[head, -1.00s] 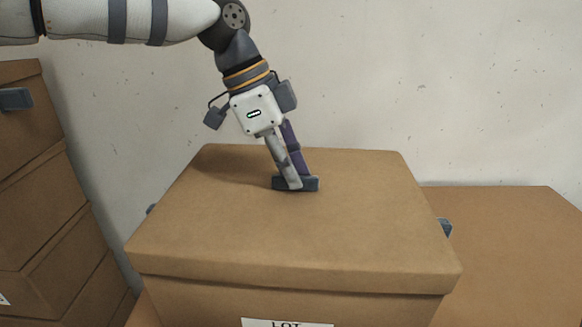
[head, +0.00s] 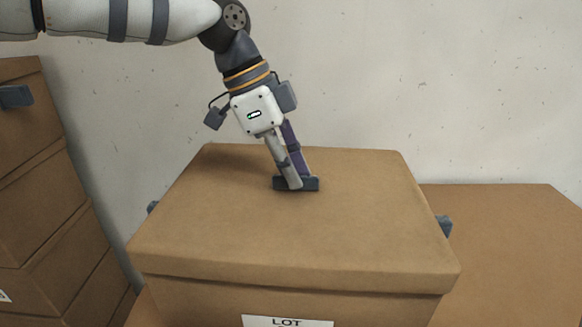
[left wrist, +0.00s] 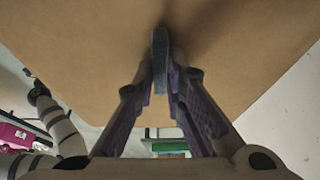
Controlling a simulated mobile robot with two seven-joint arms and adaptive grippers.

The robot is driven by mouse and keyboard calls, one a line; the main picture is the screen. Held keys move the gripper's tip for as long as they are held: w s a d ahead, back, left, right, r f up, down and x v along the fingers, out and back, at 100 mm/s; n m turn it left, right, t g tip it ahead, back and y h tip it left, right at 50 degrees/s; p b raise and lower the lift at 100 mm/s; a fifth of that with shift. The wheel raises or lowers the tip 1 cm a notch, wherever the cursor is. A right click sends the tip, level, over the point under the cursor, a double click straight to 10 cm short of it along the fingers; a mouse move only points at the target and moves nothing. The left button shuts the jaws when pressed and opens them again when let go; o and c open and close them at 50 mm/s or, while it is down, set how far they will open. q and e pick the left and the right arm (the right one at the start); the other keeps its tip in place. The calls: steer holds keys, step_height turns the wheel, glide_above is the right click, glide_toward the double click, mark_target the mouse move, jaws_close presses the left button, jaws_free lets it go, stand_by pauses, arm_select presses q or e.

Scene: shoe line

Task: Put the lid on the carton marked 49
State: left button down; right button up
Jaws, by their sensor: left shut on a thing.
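A large brown cardboard lid (head: 290,235) sits over a carton (head: 200,299) in the middle of the head view. The lid's front edge overlaps the carton's top and looks about level. The carton's white label (head: 287,321) reads LOT; any number is below the frame. My left gripper (head: 296,184) is shut on the dark grey handle (head: 312,184) on the lid's top. In the left wrist view the fingers (left wrist: 160,75) pinch this handle against the brown lid. Whether the lid rests fully on the carton cannot be told. My right gripper is not in view.
Brown cartons (head: 45,215) are stacked at the left, one with a grey handle (head: 15,96). A brown surface (head: 510,240) lies at the right behind the carton. A pale wall stands close behind. Grey side handles (head: 444,226) stick out beside the carton.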

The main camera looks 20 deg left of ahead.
arm_select(q)
steer(key=shift+f, duration=0.1)
stand_by(0.3)
steer(key=c, duration=1.2)
jaws_free()
steer(key=shift+r, duration=3.5)
